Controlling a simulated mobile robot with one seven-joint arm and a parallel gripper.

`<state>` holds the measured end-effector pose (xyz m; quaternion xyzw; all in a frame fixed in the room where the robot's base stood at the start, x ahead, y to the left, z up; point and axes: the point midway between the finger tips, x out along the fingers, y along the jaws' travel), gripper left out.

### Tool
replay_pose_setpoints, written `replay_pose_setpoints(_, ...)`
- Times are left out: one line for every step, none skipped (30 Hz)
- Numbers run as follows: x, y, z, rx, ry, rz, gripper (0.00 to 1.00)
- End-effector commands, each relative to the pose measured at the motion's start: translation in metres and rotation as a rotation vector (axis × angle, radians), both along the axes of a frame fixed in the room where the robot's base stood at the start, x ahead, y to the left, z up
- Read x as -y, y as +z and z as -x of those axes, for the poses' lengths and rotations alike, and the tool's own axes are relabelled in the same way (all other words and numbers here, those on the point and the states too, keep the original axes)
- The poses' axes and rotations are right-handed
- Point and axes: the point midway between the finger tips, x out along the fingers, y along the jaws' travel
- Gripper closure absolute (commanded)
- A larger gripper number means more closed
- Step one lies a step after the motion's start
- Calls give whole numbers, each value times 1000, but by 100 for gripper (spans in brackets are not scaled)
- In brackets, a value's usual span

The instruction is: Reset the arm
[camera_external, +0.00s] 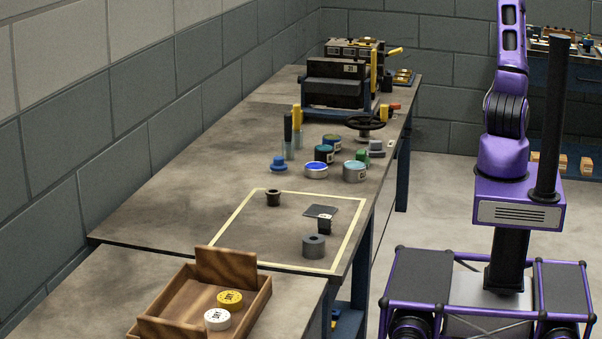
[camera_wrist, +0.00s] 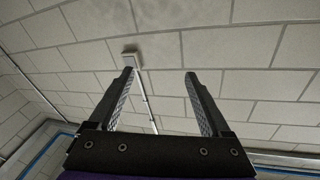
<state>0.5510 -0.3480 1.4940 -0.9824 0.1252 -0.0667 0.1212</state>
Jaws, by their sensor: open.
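My gripper (camera_wrist: 160,82) shows in the wrist view with its two dark fingers spread wide apart and nothing between them.
The workbench (camera_external: 190,215) carries a taped rectangle holding a grey cylinder (camera_external: 314,247), a black bushing (camera_external: 273,198) and a dark plate (camera_external: 321,211). Tins, a handwheel (camera_external: 367,123) and a machine (camera_external: 340,85) stand farther back. A wooden tray (camera_external: 180,328) holds yellow and white discs.

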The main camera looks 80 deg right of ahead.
Motion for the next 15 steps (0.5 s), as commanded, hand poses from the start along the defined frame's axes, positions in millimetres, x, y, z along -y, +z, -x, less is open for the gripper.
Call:
replay_pose_setpoints(1, -7, 0, 7, 24, -45, 18)
replay_pose_setpoints(-1, -11, 1, 6, 39, -64, 18)
replay_pose_setpoints(-6, -16, 3, -1, 60, -75, 18)
replay_pose_setpoints(-10, -19, 4, -7, 74, -76, 18)
replay_pose_setpoints(-15, -22, 6, -16, 88, -73, 18)
replay_pose_setpoints(-22, -25, 8, -28, 106, -65, 18)
replay_pose_setpoints(-28, -28, 10, -39, 119, -56, 18)
replay_pose_setpoints(-34, -31, 12, -49, 133, -47, 18)
replay_pose_setpoints(-43, -35, 16, -66, 151, -30, 18)
replay_pose_setpoints(-50, -38, 18, -79, 165, -16, 18)
replay_pose_setpoints(-58, -41, 21, -92, 180, 0, 18)
replay_pose_setpoints(-69, -45, 25, -112, 202, 25, 18)
replay_pose_setpoints(-78, -49, 29, -128, 219, 45, 18)
replay_pose_setpoints(-88, -53, 33, -146, 236, 70, 18)
replay_pose_setpoints(-103, -59, 40, -172, 262, 106, 18)
